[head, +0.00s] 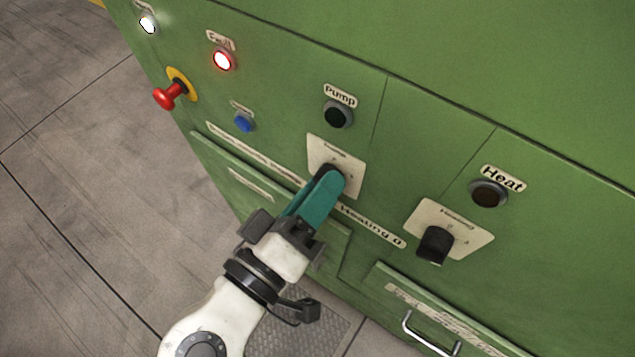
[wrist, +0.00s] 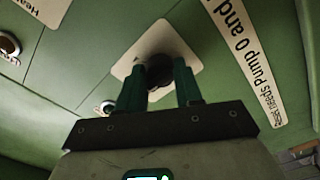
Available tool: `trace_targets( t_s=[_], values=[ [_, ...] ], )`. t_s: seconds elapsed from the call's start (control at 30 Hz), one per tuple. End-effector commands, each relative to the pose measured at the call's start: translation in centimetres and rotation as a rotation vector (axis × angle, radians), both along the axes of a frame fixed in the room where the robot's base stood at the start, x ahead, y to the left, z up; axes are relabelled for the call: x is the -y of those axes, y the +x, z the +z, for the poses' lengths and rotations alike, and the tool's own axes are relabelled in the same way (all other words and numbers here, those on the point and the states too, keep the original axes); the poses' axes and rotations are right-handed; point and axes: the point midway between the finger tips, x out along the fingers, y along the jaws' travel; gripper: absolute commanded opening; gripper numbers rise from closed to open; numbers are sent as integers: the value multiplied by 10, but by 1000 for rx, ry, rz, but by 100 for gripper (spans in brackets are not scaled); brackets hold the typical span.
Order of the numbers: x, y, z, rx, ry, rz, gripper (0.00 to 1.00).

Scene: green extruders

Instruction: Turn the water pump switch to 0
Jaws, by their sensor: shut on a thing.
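The water pump switch is a dark knob on a pale plate (head: 349,179) under the "Pump" label on the green cabinet. In the head view my gripper (head: 333,178) reaches up to this plate from below and covers most of the knob. In the wrist view the black knob (wrist: 160,72) sits between the two green fingers of my gripper (wrist: 160,80), with the plate (wrist: 140,55) behind it. The fingers are shut on the knob. Which mark the knob points to cannot be told.
The dark Pump lamp (head: 338,114) is above the plate. A second black switch (head: 435,244) under the dark Heat lamp (head: 488,193) is to the right. A red emergency button (head: 170,95), a blue button (head: 243,124) and a lit red lamp (head: 222,60) are to the left. A metal handle (head: 428,335) sticks out below.

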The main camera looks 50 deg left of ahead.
Motion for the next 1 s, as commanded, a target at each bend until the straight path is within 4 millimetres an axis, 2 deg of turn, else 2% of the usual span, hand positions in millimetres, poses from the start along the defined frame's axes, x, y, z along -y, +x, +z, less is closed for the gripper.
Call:
trace_targets(
  t_s=[0.67,0.7,0.9,1.0],
  values=[
    [-1,-1,-1,14,-59,4,5],
    [-1,-1,0,14,-59,4,39],
    [0,0,0,14,-57,2,58],
    [0,0,0,13,-57,1,60]
  ],
)
